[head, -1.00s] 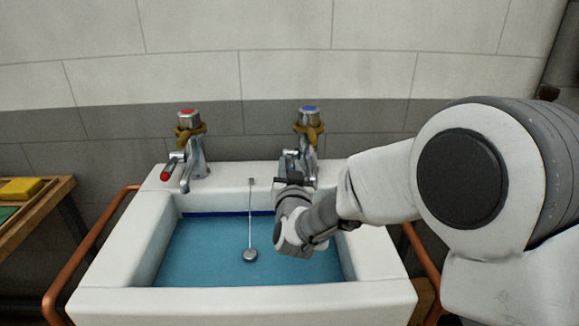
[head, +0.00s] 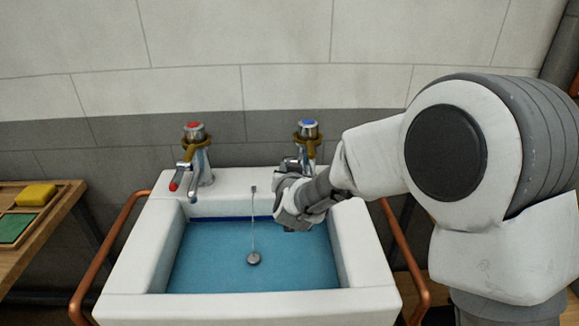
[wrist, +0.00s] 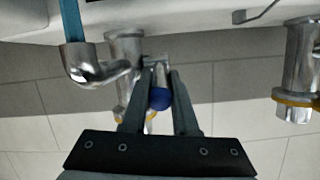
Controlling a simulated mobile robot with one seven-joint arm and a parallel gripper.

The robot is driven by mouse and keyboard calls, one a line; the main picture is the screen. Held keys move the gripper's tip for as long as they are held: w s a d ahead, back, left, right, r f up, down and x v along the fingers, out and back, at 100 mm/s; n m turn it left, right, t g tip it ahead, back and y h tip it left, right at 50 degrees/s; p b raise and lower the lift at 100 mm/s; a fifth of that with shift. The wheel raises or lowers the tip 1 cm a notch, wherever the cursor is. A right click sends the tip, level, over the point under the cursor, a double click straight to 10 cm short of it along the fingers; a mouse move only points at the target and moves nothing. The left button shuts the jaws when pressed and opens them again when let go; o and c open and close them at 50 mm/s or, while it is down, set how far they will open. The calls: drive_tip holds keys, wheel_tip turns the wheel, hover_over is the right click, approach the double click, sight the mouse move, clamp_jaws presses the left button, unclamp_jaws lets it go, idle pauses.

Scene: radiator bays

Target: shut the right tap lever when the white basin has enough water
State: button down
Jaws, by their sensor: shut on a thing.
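The white basin (head: 240,303) holds blue water (head: 215,255); its far edge lies just below a dark blue line on the back wall. The right tap (head: 307,145) has a blue cap and a brass collar. In the wrist view, a blue stream (wrist: 71,18) runs from its spout (wrist: 82,66). The right tap lever, with a blue tip (wrist: 159,98), sits between my gripper's fingers (wrist: 160,78), which are shut on it. In the head view, my gripper's body hides the lever and most of the spout.
The left tap (head: 195,155), with a red cap and red-tipped lever, stands apart to the left. A plug (head: 254,258) hangs on a chain in the basin. Copper rails (head: 108,245) flank the basin. A wooden table (head: 45,235) with a yellow sponge (head: 36,194) is at far left.

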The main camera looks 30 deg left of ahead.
drive_tip(key=c, duration=1)
unclamp_jaws()
drive_tip(key=shift+s+d+r, duration=0.2)
drive_tip(key=shift+s, duration=0.2)
drive_tip(key=p+v, duration=0.2)
drive_tip(key=v, duration=1.4)
drive_tip(key=shift+s+d+p, duration=0.15)
drive_tip(key=shift+s+p, duration=0.05)
drive_tip(key=shift+p, duration=0.1)
